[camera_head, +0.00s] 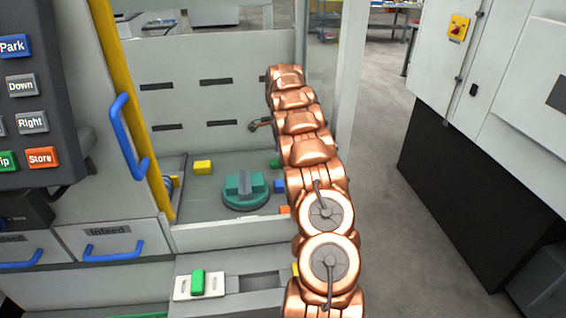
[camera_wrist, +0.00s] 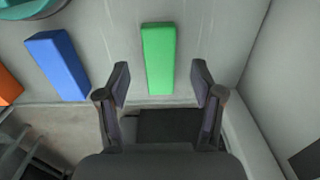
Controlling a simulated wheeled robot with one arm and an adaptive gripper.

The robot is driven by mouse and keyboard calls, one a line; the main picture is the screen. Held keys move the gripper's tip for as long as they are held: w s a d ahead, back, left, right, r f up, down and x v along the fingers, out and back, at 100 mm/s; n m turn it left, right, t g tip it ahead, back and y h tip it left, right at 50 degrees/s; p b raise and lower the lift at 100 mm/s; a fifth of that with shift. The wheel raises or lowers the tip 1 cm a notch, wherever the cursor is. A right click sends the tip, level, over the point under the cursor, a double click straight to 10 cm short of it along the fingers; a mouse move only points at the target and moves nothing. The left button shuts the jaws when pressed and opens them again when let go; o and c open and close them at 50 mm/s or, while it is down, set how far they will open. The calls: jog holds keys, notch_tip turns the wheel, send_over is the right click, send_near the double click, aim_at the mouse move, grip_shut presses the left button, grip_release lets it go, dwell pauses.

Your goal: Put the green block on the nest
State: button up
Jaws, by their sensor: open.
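A green block (camera_wrist: 158,58) lies on the grey floor of the machine bay in the wrist view, in line with the gap between my fingers. In the head view its edge (camera_head: 274,163) shows just left of my arm, mostly hidden. My gripper (camera_wrist: 160,78) is open and empty, a finger on each side of the block's near end in the picture; I cannot tell the height gap. A round teal fixture (camera_head: 245,201) with a raised grey middle stands in the bay. Another green piece (camera_head: 197,283) sits on a white plate (camera_head: 214,291) in front. I cannot tell which is the nest.
A blue block (camera_wrist: 58,65) and an orange block (camera_wrist: 7,84) lie left of the green one. A yellow post with a blue handle (camera_head: 125,140) bounds the bay's left; a wall (camera_wrist: 285,65) stands right.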

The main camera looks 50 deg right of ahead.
jog(key=shift+f, duration=1.3)
grip_shut()
